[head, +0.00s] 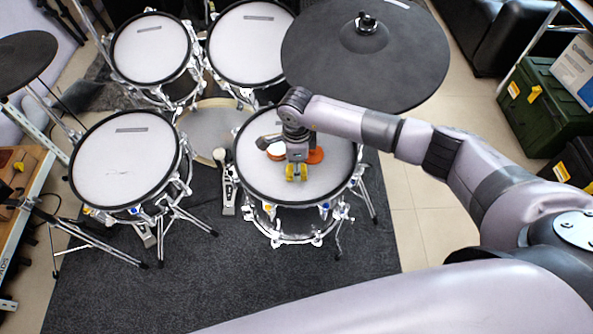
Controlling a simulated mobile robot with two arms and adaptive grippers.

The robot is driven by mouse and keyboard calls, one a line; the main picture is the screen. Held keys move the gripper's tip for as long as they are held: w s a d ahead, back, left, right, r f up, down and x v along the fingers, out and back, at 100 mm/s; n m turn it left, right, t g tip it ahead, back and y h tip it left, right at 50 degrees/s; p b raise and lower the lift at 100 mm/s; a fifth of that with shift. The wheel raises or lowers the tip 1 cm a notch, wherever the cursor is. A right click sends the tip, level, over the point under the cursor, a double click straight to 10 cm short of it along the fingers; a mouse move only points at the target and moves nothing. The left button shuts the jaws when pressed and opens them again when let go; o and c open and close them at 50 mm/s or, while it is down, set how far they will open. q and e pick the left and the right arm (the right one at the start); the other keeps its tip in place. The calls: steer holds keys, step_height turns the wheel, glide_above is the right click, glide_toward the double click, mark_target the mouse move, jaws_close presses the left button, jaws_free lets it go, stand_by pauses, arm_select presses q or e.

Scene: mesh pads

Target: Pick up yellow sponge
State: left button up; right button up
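The yellow sponge (290,173) shows as small yellow patches at the tip of my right gripper (297,168), above the front right drum. Most of it is hidden by the gripper, and I cannot tell whether it is held or only lies beneath. My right arm comes in from the right and the gripper points down over this drum. Its fingers are too small and overlapped to show whether they are open or shut. My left gripper is not in view.
The front right drum (258,182) also bears an orange item (315,156) and a red and white item (276,151), close beside the gripper. Other drums (125,160) stand left and behind. A dark cymbal (400,60) overhangs the back right. Green cases (545,110) stand far right.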

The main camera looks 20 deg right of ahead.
jaws_close()
stand_by(0.3)
steer(key=shift+r, duration=0.1)
